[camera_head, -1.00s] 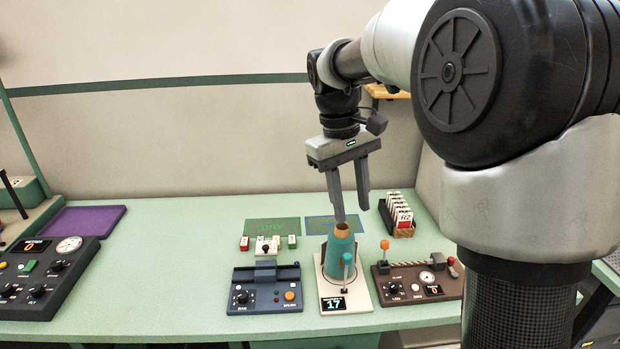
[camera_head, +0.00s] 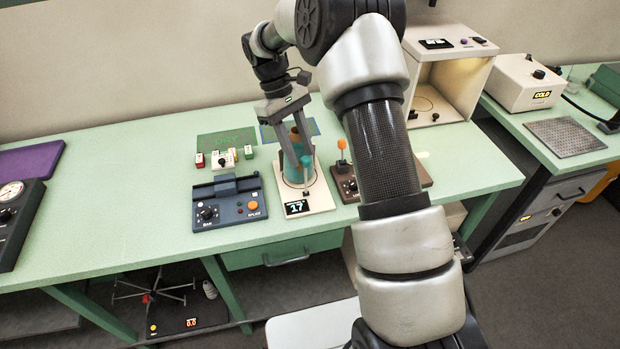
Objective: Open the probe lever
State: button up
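A white-based device (camera_head: 318,199) with a display reading 17 stands near the front of the green bench. I cannot tell which of these is the probe lever. My gripper (camera_head: 302,157) points down over the cone, its two fingers apart with nothing visibly held. The fingers overlap the cone in the picture; whether they touch it is unclear.
A blue-grey panel (camera_head: 229,209) with knobs sits left of the device, with small red, white and green blocks (camera_head: 224,159) behind it. My arm hides most of the brown panel (camera_head: 346,188). A white open-fronted booth (camera_head: 437,91) stands at the right.

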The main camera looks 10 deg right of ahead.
jog(key=x, duration=0.9)
jog(key=shift+f, duration=0.15)
grip_shut()
